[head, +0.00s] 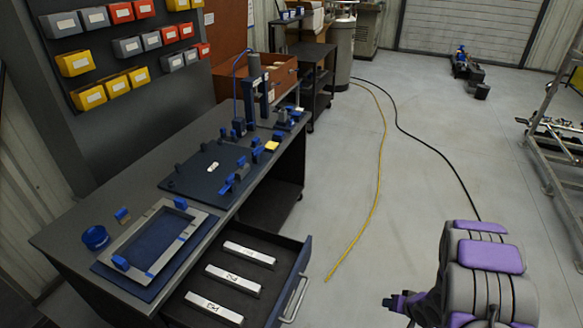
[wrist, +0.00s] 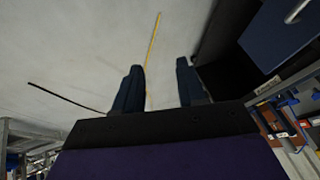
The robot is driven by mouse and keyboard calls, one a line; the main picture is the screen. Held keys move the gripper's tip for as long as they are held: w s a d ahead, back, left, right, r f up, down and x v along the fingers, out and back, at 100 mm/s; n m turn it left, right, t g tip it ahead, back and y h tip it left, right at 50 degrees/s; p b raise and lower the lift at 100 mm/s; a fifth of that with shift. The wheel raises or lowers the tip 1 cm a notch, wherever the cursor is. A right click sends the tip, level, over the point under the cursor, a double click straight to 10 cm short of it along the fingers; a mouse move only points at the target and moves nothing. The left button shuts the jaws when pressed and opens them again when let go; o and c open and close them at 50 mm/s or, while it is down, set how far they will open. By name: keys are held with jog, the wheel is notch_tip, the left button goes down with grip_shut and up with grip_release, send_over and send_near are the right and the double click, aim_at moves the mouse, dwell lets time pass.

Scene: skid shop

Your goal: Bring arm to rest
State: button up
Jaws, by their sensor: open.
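My gripper (wrist: 160,85) is open in the wrist view, with two dark blue fingers apart and nothing between them. Bare floor and a yellow cable show beyond the fingers. In the head view my arm is at the lower right, grey with purple pads. The dark tip of my gripper (head: 396,302) points left there, over the floor and to the right of the open drawer (head: 293,262). It appears clear of the drawer and the bench. The head view is too coarse to show its fingers.
The workbench (head: 60,238) along the left carries a grey frame (head: 125,233), blue fixtures and a blue tape roll (head: 95,237). The drawer holds labelled bars (head: 233,279). Yellow (head: 378,165) and black (head: 420,141) cables cross the open floor. A metal rack (head: 549,165) stands at right.

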jog(key=d+r+g+h, duration=0.1)
jog(key=d+r+h, duration=0.2)
jog(key=r, duration=0.4)
jog(key=d+r+g+h, duration=0.1)
jog(key=d+r+h, duration=0.1)
jog(key=r, duration=0.5)
jog(key=s+a+r+g+h, duration=0.1)
jog(key=s+a+r, duration=0.2)
jog(key=s+r, duration=0.55)
jog(key=s+a+r+n+g+y, duration=0.1)
jog(key=s+a+r+g+y, duration=0.1)
jog(key=s+a+r, duration=0.5)
jog(key=s+a+r+n+g+y, duration=0.2)
jog(key=s+a+r, duration=0.5)
jog(key=s+a, duration=0.7)
jog(key=shift+s+g, duration=0.4)
jog(key=shift+s, duration=0.5)
